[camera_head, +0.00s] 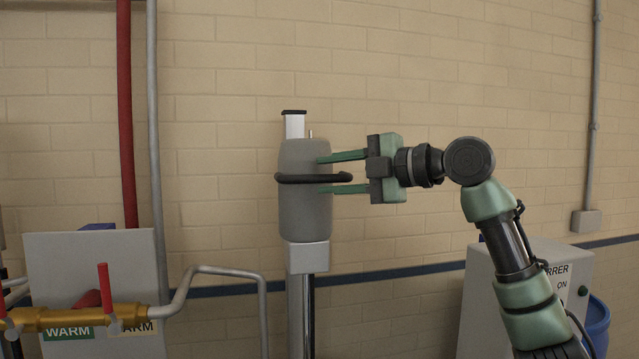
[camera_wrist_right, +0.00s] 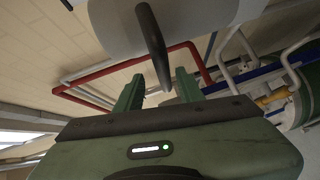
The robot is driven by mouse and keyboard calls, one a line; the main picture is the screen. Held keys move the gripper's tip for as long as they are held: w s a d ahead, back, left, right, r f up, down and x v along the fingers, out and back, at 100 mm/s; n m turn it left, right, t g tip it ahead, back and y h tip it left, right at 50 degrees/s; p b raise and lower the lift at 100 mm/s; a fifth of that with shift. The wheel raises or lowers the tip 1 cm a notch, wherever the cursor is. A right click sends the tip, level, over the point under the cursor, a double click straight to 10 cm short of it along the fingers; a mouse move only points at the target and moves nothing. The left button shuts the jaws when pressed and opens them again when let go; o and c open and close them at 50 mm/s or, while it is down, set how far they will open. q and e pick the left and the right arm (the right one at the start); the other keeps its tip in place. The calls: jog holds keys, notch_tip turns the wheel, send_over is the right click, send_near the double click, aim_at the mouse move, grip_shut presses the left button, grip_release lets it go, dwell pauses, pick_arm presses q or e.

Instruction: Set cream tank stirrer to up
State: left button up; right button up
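The stirrer is a grey rounded body (camera_head: 305,215) on an upright metal post (camera_head: 308,300). A black handle bar (camera_head: 300,179) wraps across its front and sticks out at its right side. My right gripper (camera_head: 321,174) comes in from the right, with one finger above the bar and one below it. The fingers are apart, and their tips reach the right side of the grey body. In the right wrist view, the black handle (camera_wrist_right: 153,40) runs between the two open fingers (camera_wrist_right: 160,80). Contact with the bar cannot be told. My left gripper is not in view.
A grey control box (camera_head: 477,300) with stirrer lettering stands at lower right, partly behind my right arm. A blue bin (camera_head: 598,325) is beside it. Brass piping (camera_head: 75,317) with red levers is at lower left. A brick wall (camera_head: 400,60) closes the back.

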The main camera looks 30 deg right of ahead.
jog(key=b+v, duration=0.1)
jog(key=v, duration=0.3)
jog(key=shift+s+d+r, duration=0.1)
jog(key=shift+s+d, duration=0.1)
jog(key=shift+s, duration=0.15)
